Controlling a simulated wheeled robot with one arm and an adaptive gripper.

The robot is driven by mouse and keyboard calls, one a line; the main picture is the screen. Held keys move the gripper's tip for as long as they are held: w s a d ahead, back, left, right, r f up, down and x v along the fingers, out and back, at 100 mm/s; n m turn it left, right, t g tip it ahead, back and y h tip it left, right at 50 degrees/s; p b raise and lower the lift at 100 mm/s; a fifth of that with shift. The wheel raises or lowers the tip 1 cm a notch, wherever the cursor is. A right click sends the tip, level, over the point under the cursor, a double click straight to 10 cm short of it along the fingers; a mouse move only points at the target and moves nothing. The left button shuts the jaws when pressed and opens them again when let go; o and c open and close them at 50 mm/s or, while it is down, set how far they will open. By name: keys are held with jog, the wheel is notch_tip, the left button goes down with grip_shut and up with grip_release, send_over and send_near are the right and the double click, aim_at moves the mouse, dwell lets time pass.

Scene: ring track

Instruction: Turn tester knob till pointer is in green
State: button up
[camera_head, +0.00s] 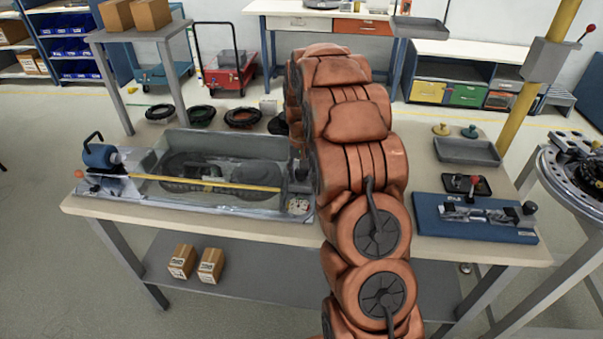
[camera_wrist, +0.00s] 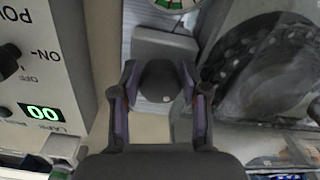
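In the wrist view a dark rounded knob (camera_wrist: 160,82) with a small pale spot sits below a grey block. My gripper (camera_wrist: 158,80) has its two fingers spread, one on each side of the knob. Narrow gaps seem to show beside the knob, and contact is not clear. A round dial (camera_wrist: 176,4) with a green part is cut off by the top edge, and I cannot make out its pointer. In the head view my arm hides my gripper and the knob.
In the wrist view a grey panel (camera_wrist: 50,60) with an ON-OFF switch and green "00" display stands close left. In the head view a long trough machine (camera_head: 225,215) fills the table's left. A blue fixture (camera_head: 475,232) stands on the right.

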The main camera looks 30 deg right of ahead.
aim_at(300, 172)
jog(key=shift+o, duration=0.2)
notch_tip(300, 172, up, 10)
jog(key=shift+w+r, duration=0.1)
jog(key=shift+r, duration=0.9)
jog(key=s+a+r+n, duration=0.3)
jog(key=s+a+r, duration=0.1)
jog(key=s+a, duration=1.15)
jog(key=s+a+f+n+g, duration=0.1)
jog(key=s+a+f, duration=0.1)
jog(key=s, duration=0.9)
jog(key=s+a+f+n, duration=0.1)
jog(key=s+a, duration=0.3)
jog(key=s, duration=0.7)
jog(key=shift+s+a+f+g, duration=0.2)
jog(key=shift+a+f+g, duration=0.15)
jog(key=shift+f+g, duration=0.05)
